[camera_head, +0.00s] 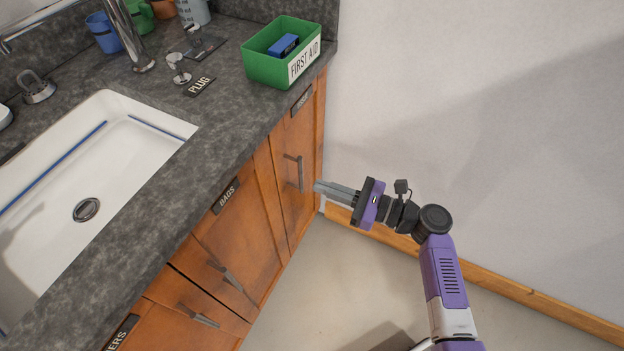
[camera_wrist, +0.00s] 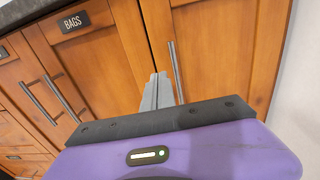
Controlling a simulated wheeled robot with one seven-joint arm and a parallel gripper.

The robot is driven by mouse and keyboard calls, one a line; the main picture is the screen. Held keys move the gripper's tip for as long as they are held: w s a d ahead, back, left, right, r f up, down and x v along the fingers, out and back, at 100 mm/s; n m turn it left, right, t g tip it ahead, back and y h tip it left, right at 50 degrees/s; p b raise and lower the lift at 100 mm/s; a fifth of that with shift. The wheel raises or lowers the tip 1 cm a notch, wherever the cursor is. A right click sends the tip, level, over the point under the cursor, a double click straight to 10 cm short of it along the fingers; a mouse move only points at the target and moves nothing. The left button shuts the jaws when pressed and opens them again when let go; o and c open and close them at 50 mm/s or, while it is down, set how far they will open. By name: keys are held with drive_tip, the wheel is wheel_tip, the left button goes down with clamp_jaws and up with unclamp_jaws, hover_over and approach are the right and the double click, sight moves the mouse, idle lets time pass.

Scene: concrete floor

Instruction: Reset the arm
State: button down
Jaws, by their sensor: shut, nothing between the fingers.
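My gripper (camera_head: 318,186) is at the end of my purple and black arm, in front of the rightmost wooden cabinet door. Its grey fingers are together and hold nothing. The fingertips point at the door, close to the vertical metal handle (camera_head: 300,173); I cannot tell whether they touch it. In the wrist view my gripper (camera_wrist: 158,78) shows shut in front of the cabinet, just left of the long handle (camera_wrist: 176,72). The cabinet door (camera_wrist: 215,55) looks closed.
A grey counter (camera_head: 232,133) holds a white sink (camera_head: 125,150) and a green FIRST AID box (camera_head: 265,70) with a blue item (camera_head: 284,45). A BAGS label (camera_head: 226,196) marks another cabinet. A white wall (camera_head: 480,120) stands to the right. Bare floor (camera_head: 320,280) lies below.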

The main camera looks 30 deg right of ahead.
drive_tip(key=v, duration=0.5)
drive_tip(key=shift+a, duration=0.15)
